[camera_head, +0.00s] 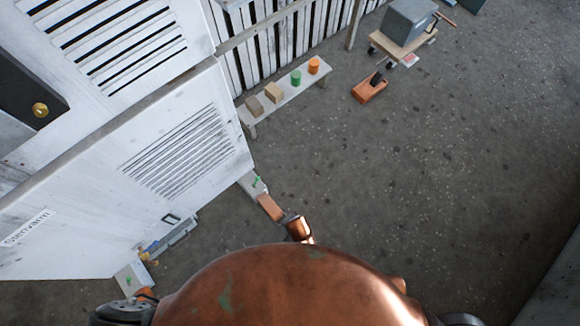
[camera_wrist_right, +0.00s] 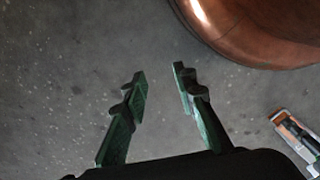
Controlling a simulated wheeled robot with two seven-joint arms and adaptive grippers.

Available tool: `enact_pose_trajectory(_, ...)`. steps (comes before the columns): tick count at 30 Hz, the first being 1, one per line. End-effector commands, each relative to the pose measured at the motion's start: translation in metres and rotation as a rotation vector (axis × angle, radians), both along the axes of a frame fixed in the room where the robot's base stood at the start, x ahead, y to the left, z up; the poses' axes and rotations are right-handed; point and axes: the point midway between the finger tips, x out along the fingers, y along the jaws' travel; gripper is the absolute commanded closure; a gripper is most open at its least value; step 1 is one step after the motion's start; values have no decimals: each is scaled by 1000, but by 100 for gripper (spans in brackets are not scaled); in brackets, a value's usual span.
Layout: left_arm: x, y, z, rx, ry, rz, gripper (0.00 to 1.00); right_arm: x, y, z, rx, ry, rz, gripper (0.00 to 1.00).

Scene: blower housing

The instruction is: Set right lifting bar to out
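The white louvred blower housing (camera_head: 225,140) fills the left of the head view. At its lower edge are two pale brackets with green pins, a far one (camera_head: 253,185) and a near one (camera_head: 131,280). A brown-orange block (camera_head: 270,207) adjoins the far bracket; another (camera_head: 145,294) is beside the near one. These may be the lifting bars; I cannot tell which is the right one or its setting. In the right wrist view my right gripper (camera_wrist_right: 160,88) is open and empty above bare floor, touching nothing. My left gripper is not in view.
A bench (camera_head: 283,97) with several small blocks stands by the slatted fence. A grey box on a trolley (camera_head: 400,38) and an orange tool (camera_head: 369,88) are farther back. A small orange-and-black item (camera_wrist_right: 297,140) lies at the wrist view's right.

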Motion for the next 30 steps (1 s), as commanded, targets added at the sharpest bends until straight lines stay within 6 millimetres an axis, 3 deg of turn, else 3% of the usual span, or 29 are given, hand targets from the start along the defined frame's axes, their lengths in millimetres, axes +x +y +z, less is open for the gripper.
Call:
enact_pose_trajectory(12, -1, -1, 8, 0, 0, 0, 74, -6, -5, -21, -7, 0, 0, 74)
enact_pose_trajectory(30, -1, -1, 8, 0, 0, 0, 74, -5, -5, -19, -7, -3, 0, 74)
